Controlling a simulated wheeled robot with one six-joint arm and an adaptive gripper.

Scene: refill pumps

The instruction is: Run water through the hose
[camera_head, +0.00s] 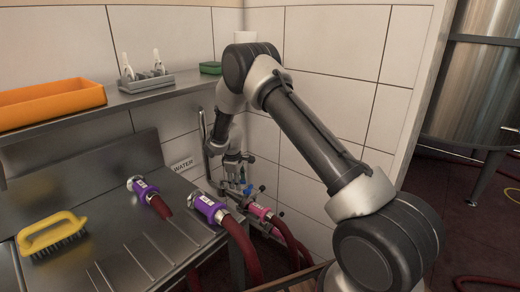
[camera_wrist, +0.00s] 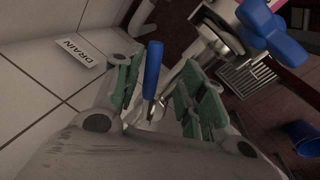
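My gripper (camera_head: 236,168) is at the wall pipework, right of the WATER label (camera_head: 183,165). In the wrist view my gripper (camera_wrist: 163,76) is open, its green-padded fingers on either side of a blue lever handle (camera_wrist: 152,66). Gaps show beside the handle, so it does not look gripped. A larger blue valve handle (camera_wrist: 270,27) sits on a metal fitting at upper right. A pink-collared hose connector (camera_head: 260,211) with a dark red hose (camera_head: 286,236) is just below my gripper. Two purple-collared hose ends (camera_head: 206,206) (camera_head: 145,190) lie on the steel bench.
A DRAIN label (camera_wrist: 78,50) is on the tiled wall. The bench (camera_head: 140,255) holds a yellow brush (camera_head: 50,234). A shelf (camera_head: 130,98) above carries an orange tray (camera_head: 50,103). A floor grate (camera_wrist: 246,76) and blue bucket (camera_wrist: 303,137) are below.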

